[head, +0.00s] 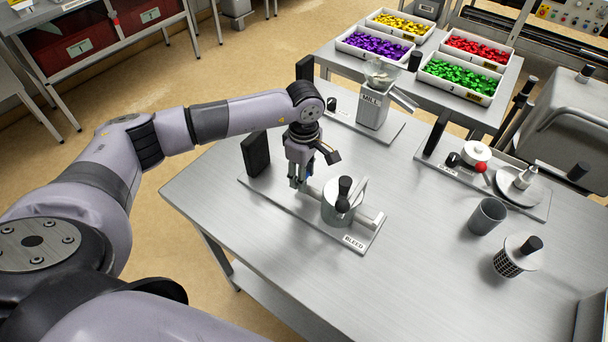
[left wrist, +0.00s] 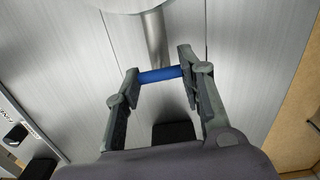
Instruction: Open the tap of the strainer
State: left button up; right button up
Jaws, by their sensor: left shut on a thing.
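The strainer (head: 335,212) is a squat steel cylinder with a black knob on top. It stands on a plate labelled BLEED (head: 353,243) on the steel table. The tap has a blue handle (left wrist: 160,75) on a steel pipe (left wrist: 154,38) that runs to a round pale body at the top of the left wrist view. My left gripper (head: 299,183) points down beside the strainer's left side. It is shut on the blue handle, which lies between its two fingertips (left wrist: 162,74) in the left wrist view. My right gripper is not in view.
A black block (head: 255,153) stands at the plate's far left end. A mill (head: 374,108) stands behind. A grey cup (head: 487,216) and a perforated basket (head: 513,256) are at right. The table between the plate and cup is clear.

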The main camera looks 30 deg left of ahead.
pick_arm(q)
jog(key=n+b, duration=0.1)
jog(key=n, duration=0.1)
jog(key=n+b, duration=0.1)
jog(key=b, duration=0.1)
jog(key=shift+f+n, duration=0.2)
jog(key=shift+n, duration=0.2)
jog(key=n+b, duration=0.3)
jog(key=n, duration=0.1)
jog(key=shift+n+b, duration=0.3)
jog(key=shift+b, duration=0.05)
jog(key=n+b, duration=0.2)
jog(key=n, duration=0.2)
jog(key=shift+r+n, duration=0.1)
jog(key=shift+n, duration=0.2)
jog(key=shift+r+n+b, duration=0.1)
jog(key=shift+n+b, duration=0.9)
jog(key=shift+n, duration=1.1)
jog(key=o, duration=1.2)
jog(key=shift+c, duration=0.2)
